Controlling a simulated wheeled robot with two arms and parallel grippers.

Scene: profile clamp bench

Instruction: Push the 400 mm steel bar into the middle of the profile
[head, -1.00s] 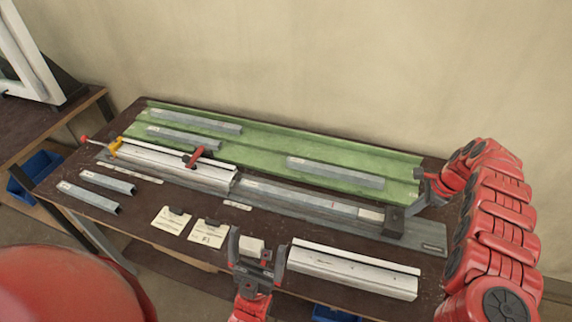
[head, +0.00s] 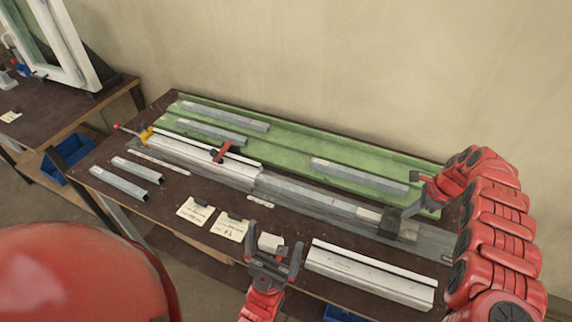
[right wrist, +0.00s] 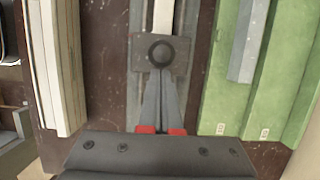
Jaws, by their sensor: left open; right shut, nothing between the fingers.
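The grey steel bar (head: 315,197) lies along the grey rail (head: 432,242). Its left end meets or enters the right end of the white profile (head: 195,157); how far it reaches inside is hidden. A pale piece (head: 368,215) sits at the bar's right end, with a dark block (head: 391,222) behind it. In the right wrist view the block (right wrist: 143,52) carries a round black knob. My right gripper (head: 408,211) is shut and empty, its fingertips (right wrist: 160,74) at the block by the knob. My left gripper (head: 275,258) is open and empty over the bench's front edge.
A red clamp (head: 222,152) and a yellow clamp (head: 147,135) stand on the profile. A green tray (head: 290,150) with several grey bars lies behind.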

